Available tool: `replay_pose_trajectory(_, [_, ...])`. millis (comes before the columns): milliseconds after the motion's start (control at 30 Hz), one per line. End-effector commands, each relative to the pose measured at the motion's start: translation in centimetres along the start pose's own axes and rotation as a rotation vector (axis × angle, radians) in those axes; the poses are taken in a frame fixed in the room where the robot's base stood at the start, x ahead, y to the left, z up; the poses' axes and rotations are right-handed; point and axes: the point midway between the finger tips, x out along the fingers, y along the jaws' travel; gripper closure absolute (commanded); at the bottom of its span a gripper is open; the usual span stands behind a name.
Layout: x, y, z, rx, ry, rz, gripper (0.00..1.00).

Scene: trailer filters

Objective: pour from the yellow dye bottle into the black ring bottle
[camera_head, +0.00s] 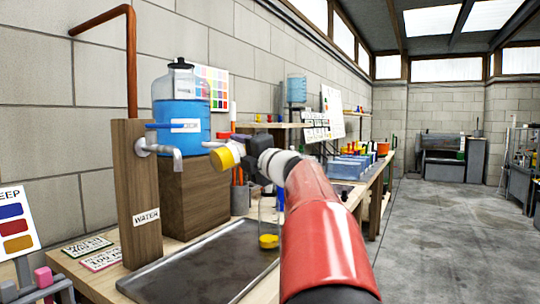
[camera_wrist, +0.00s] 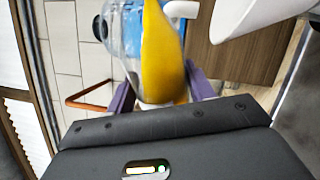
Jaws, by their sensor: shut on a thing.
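My gripper (camera_head: 243,157) is shut on the yellow dye bottle (camera_head: 222,158), well above the tray. The bottle is tipped over onto its side, pointing left in the head view. In the wrist view, the yellow contents (camera_wrist: 163,50) show between the two purple fingers of my gripper (camera_wrist: 160,92). Below it, a clear bottle (camera_head: 267,212) stands on the tray with yellow at its bottom; my arm partly covers it. I cannot make out a black ring on it.
The grey metal tray (camera_head: 205,272) lies on the wooden bench. A blue water jug (camera_head: 181,112) with a tap stands close behind the held bottle, beside a wooden post (camera_head: 137,195). Blue bins (camera_head: 352,168) stand farther along the bench. The tray's front is clear.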

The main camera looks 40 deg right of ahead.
Motion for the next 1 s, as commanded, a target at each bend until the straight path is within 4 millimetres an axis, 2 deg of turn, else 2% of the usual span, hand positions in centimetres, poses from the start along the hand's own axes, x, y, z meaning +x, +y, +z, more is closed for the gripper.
replay_pose_trajectory(1000, [0.76,0.59,-0.05,0.058,-0.008,0.001,0.8])
